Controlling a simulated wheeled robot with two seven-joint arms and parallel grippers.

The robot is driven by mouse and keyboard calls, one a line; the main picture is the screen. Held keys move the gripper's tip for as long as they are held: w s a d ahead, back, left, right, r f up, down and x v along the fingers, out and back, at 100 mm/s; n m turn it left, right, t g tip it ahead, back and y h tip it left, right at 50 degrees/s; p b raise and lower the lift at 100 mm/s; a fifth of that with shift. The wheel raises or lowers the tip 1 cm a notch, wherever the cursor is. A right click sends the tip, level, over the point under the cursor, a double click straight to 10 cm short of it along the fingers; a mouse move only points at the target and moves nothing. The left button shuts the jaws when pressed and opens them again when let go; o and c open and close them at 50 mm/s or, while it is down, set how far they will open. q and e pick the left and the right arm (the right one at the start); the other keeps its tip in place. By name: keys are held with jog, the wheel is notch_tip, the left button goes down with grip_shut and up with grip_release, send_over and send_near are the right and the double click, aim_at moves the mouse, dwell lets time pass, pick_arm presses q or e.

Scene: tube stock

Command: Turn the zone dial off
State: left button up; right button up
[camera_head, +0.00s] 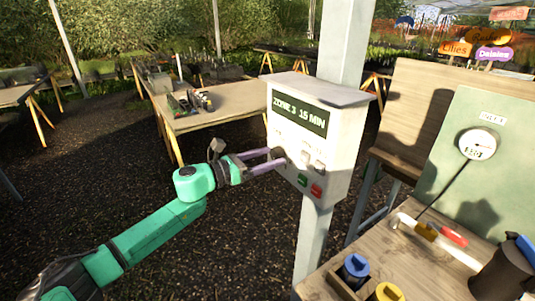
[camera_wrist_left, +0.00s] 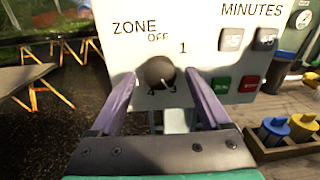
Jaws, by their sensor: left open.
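The grey-white control box (camera_head: 335,150) is mounted on a post, and its display (camera_head: 299,113) reads "ZONE 3 15 MIN". In the left wrist view the round grey zone dial (camera_wrist_left: 155,72) sits below the "ZONE" and "OFF" labels, with "1" at its upper right. A light pointer mark on the dial faces down and right. My left gripper (camera_head: 277,158) is at the box front. Its purple fingers are open, one on each side of the dial, with gaps visible in the wrist view (camera_wrist_left: 160,82). My right gripper is out of view.
Grey minutes buttons (camera_wrist_left: 248,39), a green button (camera_wrist_left: 221,86) and a red button (camera_wrist_left: 249,84) are right of the dial. A wooden bench (camera_head: 340,275) at lower right holds blue and yellow valves (camera_head: 355,266). A potting table (camera_head: 215,105) stands behind.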

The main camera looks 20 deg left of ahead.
pick_arm(q)
jog(key=shift+s, duration=0.1)
grip_shut()
